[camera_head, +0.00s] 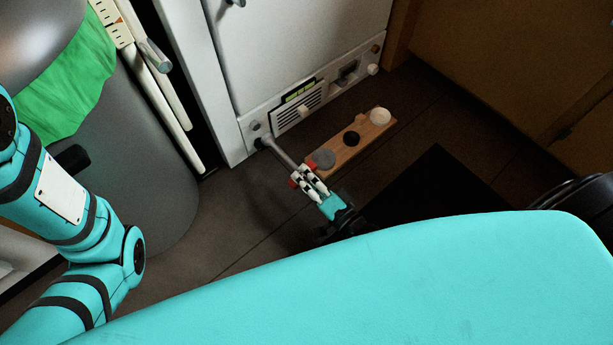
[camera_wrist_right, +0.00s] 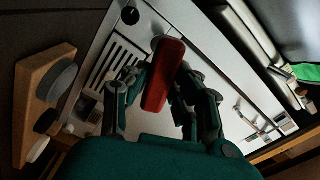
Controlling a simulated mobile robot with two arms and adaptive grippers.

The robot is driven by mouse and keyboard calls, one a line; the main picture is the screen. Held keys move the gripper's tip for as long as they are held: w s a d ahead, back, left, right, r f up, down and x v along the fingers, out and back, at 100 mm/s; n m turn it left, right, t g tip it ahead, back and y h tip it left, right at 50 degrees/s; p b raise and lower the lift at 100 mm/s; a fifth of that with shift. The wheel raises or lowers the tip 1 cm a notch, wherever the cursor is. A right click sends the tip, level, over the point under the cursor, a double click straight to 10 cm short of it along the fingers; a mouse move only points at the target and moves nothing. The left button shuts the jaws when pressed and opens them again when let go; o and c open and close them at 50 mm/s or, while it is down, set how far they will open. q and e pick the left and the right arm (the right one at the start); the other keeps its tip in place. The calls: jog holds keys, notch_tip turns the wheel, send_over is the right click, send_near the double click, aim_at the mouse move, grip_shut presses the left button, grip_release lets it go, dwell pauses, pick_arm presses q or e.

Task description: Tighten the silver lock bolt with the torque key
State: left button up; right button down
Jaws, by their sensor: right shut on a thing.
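My right gripper (camera_head: 309,181) is shut on the red handle of the torque key (camera_head: 283,156), low in front of the white cabinet. The key's grey shaft runs up and left from the gripper, and its far end meets the lower left of the cabinet's front panel. In the right wrist view the red handle (camera_wrist_right: 163,75) lies between the two fingers (camera_wrist_right: 158,92). The silver lock bolt cannot be made out; the key's end may hide it, and I cannot tell whether the key is seated on it. My left arm shows at the left, but its gripper is out of view.
The white cabinet (camera_head: 290,50) has a lower panel with a vent (camera_head: 298,117) and several knobs. A wooden board (camera_head: 338,150) with a grey, a black and a white disc lies beside my right gripper. A grey cylinder (camera_head: 165,160) with green cloth (camera_head: 75,85) stands left. Dark floor lies between.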

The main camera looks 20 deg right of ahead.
aim_at(299, 171)
jog(key=shift+x, duration=1.6)
jog(key=shift+w, duration=0.15)
jog(key=shift+w+a+b, duration=0.2)
jog(key=shift+w+b, duration=0.1)
jog(key=shift+w, duration=0.3)
jog(key=shift+w+a, duration=0.2)
jog(key=shift+w, duration=0.15)
